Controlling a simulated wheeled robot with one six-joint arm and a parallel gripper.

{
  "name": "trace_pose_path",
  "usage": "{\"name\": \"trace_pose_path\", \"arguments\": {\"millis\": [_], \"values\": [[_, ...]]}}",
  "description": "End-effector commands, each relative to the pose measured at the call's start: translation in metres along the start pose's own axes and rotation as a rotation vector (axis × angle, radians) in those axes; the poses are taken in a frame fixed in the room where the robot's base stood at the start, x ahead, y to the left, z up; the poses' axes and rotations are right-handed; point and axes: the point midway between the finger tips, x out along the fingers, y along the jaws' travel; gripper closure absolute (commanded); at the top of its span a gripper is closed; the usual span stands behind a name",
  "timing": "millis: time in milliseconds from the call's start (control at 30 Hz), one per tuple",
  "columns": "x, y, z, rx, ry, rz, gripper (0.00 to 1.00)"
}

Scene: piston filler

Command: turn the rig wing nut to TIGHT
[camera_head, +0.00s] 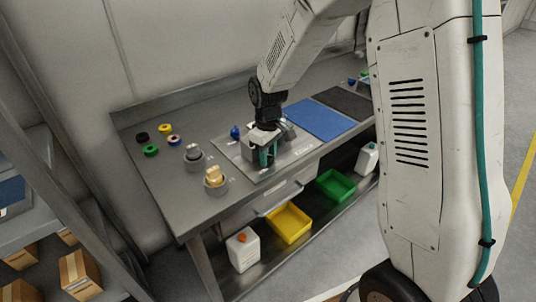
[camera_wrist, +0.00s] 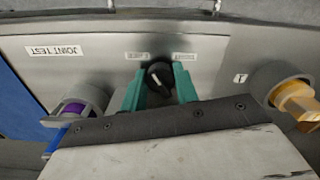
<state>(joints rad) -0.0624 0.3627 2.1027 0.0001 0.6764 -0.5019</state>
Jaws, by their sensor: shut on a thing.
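The wing nut (camera_wrist: 159,77) is a black knob with a pale mark, set on the grey rig plate (camera_wrist: 85,75) in the wrist view. My gripper (camera_wrist: 159,84) has one teal finger on each side of it and is shut on it. Two small white labels, left (camera_wrist: 137,56) and right (camera_wrist: 184,57), sit just beyond the knob, upside down and too small to read surely. In the head view my gripper (camera_head: 265,155) points down over the rig plate (camera_head: 296,157), and the wing nut is hidden there.
In the wrist view, a brass fitting (camera_wrist: 297,98) stands close right and a purple-centred grey ring (camera_wrist: 76,108) close left. In the head view, coloured rings (camera_head: 166,129) lie at the bench's left, and a blue mat (camera_head: 320,119) lies behind the rig.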

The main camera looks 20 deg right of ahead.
Motion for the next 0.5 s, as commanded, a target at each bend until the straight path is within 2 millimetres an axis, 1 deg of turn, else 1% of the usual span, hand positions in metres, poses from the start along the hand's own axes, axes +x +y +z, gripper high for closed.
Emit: {"name": "trace_pose_path", "arguments": {"millis": [500], "values": [[-0.0006,-0.0019,-0.0007,0.489,0.000,0.000,0.93]]}}
